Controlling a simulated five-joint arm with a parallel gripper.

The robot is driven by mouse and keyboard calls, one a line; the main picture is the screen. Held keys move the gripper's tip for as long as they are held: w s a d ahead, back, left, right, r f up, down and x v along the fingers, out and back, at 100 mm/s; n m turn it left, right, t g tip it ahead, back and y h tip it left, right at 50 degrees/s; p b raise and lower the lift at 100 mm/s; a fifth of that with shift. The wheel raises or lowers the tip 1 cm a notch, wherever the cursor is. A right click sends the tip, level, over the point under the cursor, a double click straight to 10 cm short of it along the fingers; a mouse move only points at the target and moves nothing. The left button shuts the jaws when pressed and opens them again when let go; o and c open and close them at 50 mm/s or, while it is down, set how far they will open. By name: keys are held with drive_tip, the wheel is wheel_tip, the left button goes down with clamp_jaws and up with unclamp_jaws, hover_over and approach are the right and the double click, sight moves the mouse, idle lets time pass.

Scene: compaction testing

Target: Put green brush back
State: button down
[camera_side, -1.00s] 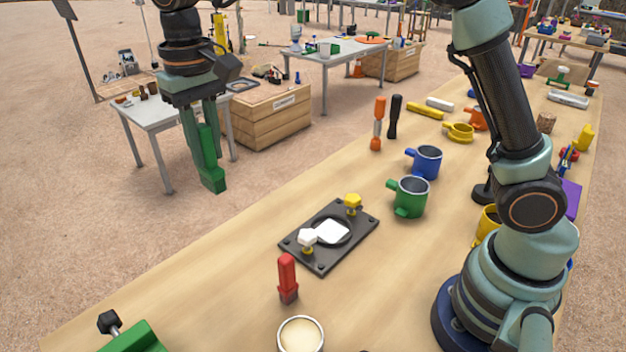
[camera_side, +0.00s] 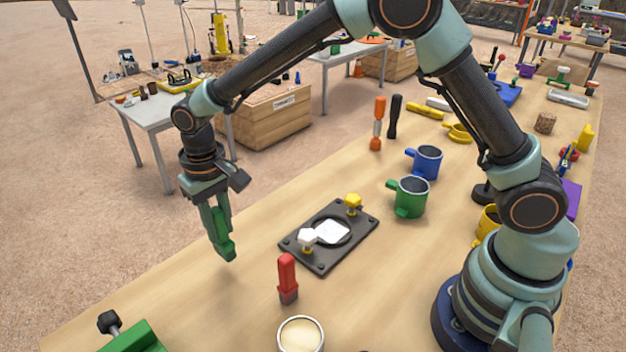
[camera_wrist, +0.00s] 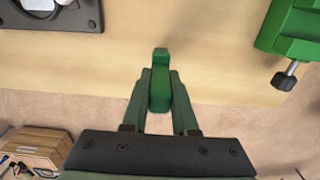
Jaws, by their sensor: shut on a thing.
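My gripper (camera_side: 217,222) is shut on the green brush (camera_side: 226,246), which hangs upright below the fingers at the left edge of the wooden table. In the wrist view the green brush (camera_wrist: 160,84) sits between the two fingers of my gripper (camera_wrist: 160,85). Its lower end looks close above the tabletop in the side view; I cannot tell whether it touches. A red brush (camera_side: 288,278) stands upright on the table to the right and nearer the camera.
A dark plate (camera_side: 330,262) with white and yellow knobs lies right of the green brush. A green clamp-like block (camera_side: 136,338) with a black knob sits at the near left. Green (camera_side: 410,198) and blue (camera_side: 427,162) mugs stand farther back. Bare tabletop (camera_side: 190,290) lies around the brush.

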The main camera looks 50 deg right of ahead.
sight(223, 240)
drive_tip(key=shift+f, duration=2)
drive_tip(key=shift+f, duration=0.1)
drive_tip(key=c, duration=0.7)
unclamp_jaws()
